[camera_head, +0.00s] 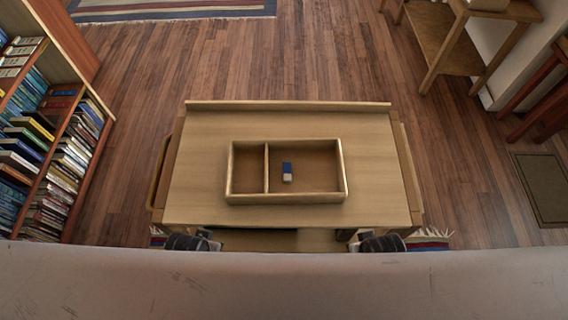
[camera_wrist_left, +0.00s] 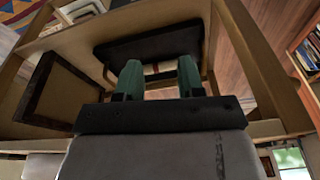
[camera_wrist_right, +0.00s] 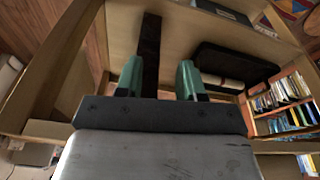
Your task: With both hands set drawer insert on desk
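The drawer insert (camera_head: 266,182) is a shallow light-wood tray with one divider, lying flat on the desk (camera_head: 375,190). Its left compartment is narrow and empty. Its wider right compartment holds a small blue and white block (camera_head: 287,172), like an eraser. My left gripper (camera_head: 211,240) and my right gripper (camera_head: 357,240) show only in part at the desk's near edge, apart from the insert. In the left wrist view, the green fingers of my left gripper (camera_wrist_left: 160,80) are spread with nothing between them. In the right wrist view, the fingers of my right gripper (camera_wrist_right: 159,80) are also spread and empty.
The desktop around the insert is clear, with a raised strip (camera_head: 290,105) along its far edge. A bookcase (camera_head: 70,110) stands at the left. A wooden side table (camera_head: 440,45) stands at the far right. Open wooden floor lies around the desk.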

